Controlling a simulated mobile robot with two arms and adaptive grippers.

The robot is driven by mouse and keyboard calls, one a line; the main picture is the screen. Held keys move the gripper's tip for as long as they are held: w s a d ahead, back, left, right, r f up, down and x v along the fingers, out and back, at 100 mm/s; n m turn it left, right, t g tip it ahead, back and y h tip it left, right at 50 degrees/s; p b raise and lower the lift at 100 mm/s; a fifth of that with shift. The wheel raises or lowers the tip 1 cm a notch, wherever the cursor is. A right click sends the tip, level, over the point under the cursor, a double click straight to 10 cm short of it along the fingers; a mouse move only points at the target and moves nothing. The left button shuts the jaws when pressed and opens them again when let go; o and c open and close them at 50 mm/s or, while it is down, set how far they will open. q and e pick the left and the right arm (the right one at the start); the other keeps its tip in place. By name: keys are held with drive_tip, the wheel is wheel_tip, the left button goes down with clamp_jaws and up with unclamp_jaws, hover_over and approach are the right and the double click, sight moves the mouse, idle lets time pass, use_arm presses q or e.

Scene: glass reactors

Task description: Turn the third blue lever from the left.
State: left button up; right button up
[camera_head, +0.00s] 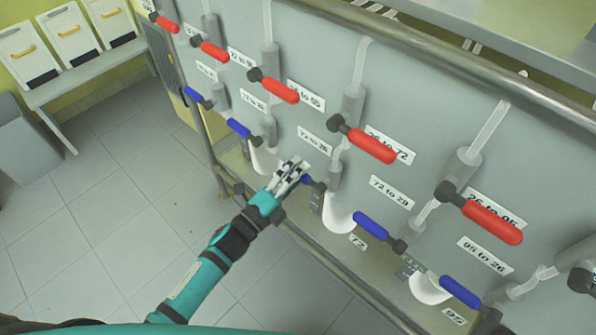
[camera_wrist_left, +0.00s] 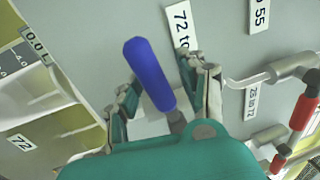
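A row of blue levers runs along the lower part of the grey panel. The first (camera_head: 197,97) and second (camera_head: 238,128) from the left are clear to see in the head view. The third blue lever (camera_head: 307,180) is mostly hidden behind my left gripper (camera_head: 291,173). In the left wrist view, this blue lever (camera_wrist_left: 149,73) lies between the two fingers of my left gripper (camera_wrist_left: 160,85), with gaps on both sides, so the gripper is open around it. The fourth (camera_head: 370,225) and fifth (camera_head: 460,291) blue levers are farther right. My right gripper is not in view.
Red levers (camera_head: 372,146) form a row above the blue ones. White funnels (camera_head: 338,214) hang under the blue levers. A metal rail (camera_head: 455,72) runs along the panel top. The tiled floor (camera_head: 110,210) at left is clear.

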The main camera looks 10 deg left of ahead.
use_arm(q)
drive_tip(key=shift+o, duration=0.2)
drive_tip(key=shift+w+d+r, duration=0.1)
drive_tip(key=shift+w, duration=0.05)
drive_tip(key=v, duration=1.2)
